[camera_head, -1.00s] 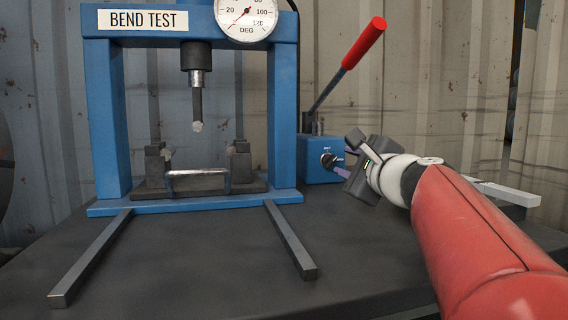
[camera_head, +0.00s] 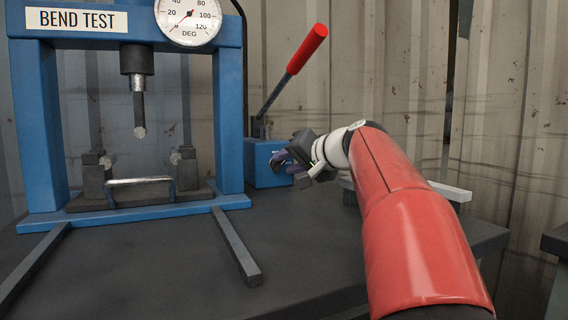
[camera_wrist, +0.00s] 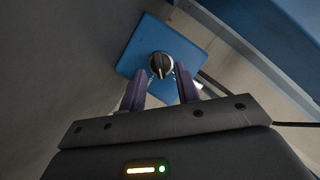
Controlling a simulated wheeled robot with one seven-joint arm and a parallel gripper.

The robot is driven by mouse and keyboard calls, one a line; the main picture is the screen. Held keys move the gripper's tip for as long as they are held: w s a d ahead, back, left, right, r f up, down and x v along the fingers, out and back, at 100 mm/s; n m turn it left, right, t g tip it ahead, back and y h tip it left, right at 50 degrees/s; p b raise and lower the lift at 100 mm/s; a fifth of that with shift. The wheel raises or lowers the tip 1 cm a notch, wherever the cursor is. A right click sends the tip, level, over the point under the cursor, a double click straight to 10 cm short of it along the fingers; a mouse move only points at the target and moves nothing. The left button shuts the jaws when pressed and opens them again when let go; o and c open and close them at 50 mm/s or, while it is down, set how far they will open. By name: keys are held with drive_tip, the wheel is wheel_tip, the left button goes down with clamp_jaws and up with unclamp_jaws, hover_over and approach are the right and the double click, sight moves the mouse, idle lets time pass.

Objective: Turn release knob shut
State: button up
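The release knob (camera_wrist: 160,65) is a round black knob with a light pointer line, on the face of a blue pump box (camera_head: 262,172). In the wrist view it lies just beyond and between the two purple fingertips of my gripper (camera_wrist: 161,82). The fingers are apart, with a gap about as wide as the knob, and nothing is clamped between them. In the head view my gripper (camera_head: 287,162) is at the right front of the box and hides the knob. I cannot tell whether the fingers touch the knob.
A red-handled lever (camera_head: 308,48) rises from the box. The blue bend-test press (camera_head: 40,125) with a dial gauge (camera_head: 188,18) stands to the left, a metal bar (camera_head: 140,182) at its base. A corrugated wall (camera_head: 400,80) is behind.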

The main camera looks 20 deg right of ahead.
drive_tip(key=shift+x, duration=0.85)
drive_tip(key=c, duration=0.6)
drive_tip(key=shift+c, duration=0.2)
drive_tip(key=shift+a+n, duration=0.1)
drive_tip(key=shift+n, duration=0.2)
drive_tip(key=n+h, duration=0.2)
drive_tip(key=n, duration=0.1)
drive_tip(key=shift+a+r+g+b, duration=0.15)
drive_tip(key=shift+a+g+b, duration=0.05)
drive_tip(key=shift+g+b, duration=0.1)
drive_tip(key=shift+a+n+h, duration=0.15)
drive_tip(key=shift+n+h, duration=0.85)
drive_tip(key=shift+n, duration=0.2)
